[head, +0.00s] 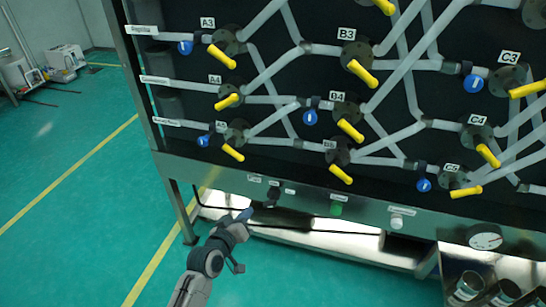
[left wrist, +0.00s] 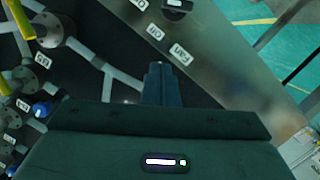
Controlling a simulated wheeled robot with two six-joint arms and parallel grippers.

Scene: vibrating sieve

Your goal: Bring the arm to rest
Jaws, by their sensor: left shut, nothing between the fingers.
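My left gripper (head: 245,214) comes up from the bottom of the head view. It is shut and empty, in front of the lower left of the panel, near a dark rotary switch (head: 272,193). In the left wrist view its closed fingers (left wrist: 161,84) point toward the panel's lower strip (left wrist: 215,50), where the switch (left wrist: 178,5) shows at the top edge. I cannot tell from these frames whether the fingertips touch the panel. My right gripper is in neither view.
On the strip are a green button (head: 336,210), a white knob (head: 396,222) and a gauge (head: 485,237). Metal cups (head: 466,287) stand at the lower right.

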